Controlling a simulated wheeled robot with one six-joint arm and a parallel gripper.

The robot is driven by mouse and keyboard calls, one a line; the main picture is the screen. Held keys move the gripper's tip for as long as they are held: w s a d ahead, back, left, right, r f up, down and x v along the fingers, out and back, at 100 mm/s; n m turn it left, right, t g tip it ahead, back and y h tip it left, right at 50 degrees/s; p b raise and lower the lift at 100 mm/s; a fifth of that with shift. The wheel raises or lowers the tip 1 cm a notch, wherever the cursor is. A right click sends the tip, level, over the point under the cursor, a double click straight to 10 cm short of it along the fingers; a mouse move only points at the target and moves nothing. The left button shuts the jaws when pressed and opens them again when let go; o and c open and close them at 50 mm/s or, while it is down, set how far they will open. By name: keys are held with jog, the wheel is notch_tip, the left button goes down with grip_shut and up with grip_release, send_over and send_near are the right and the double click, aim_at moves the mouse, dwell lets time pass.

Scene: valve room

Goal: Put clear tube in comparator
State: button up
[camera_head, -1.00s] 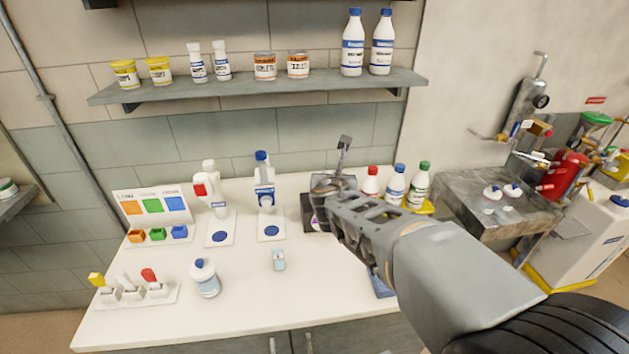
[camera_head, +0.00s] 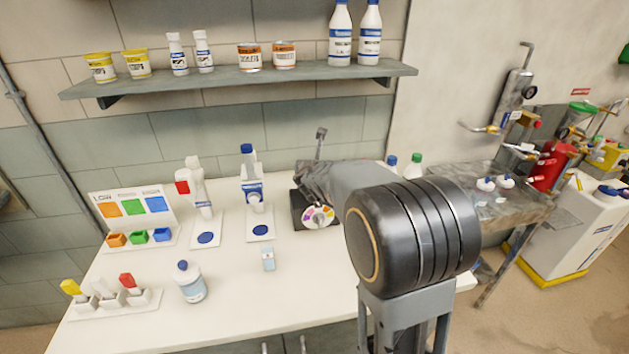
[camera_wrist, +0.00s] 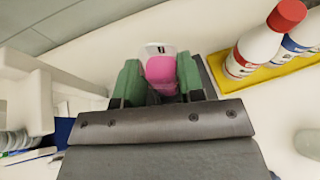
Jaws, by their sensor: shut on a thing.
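My gripper (camera_wrist: 161,83) is shut on a tube with pink contents (camera_wrist: 160,70). Its pale, see-through end with a dark mark sticks out beyond the green finger pads. In the head view my forearm hides most of the gripper, which is over or behind the comparator. The comparator (camera_head: 300,211), a dark box with a multicoloured wheel on its front, stands on the white bench (camera_head: 225,290). A small clear, pale-blue vial (camera_head: 268,260) stands apart on the bench, in front of the comparator and to its left. I cannot tell whether the held tube touches the comparator.
Two dispenser stands (camera_head: 207,232) (camera_head: 260,228) with blue discs are left of the comparator. A blue-capped bottle (camera_head: 190,284) stands near the front. Capped bottles (camera_wrist: 256,45) stand on a yellow tray (camera_wrist: 258,80) to the right. A shelf (camera_head: 240,82) hangs above.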

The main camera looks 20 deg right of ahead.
jog(key=f, duration=0.1)
jog(key=w+f+b, duration=0.1)
jog(key=f, duration=0.1)
jog(key=shift+d+f, duration=0.1)
jog(key=shift+f, duration=0.05)
jog(key=shift+s+f+b, duration=0.1)
jog(key=shift+f+b, duration=0.25)
jog(key=shift+f, duration=0.1)
jog(key=shift+f, duration=0.15)
jog(key=o, duration=1)
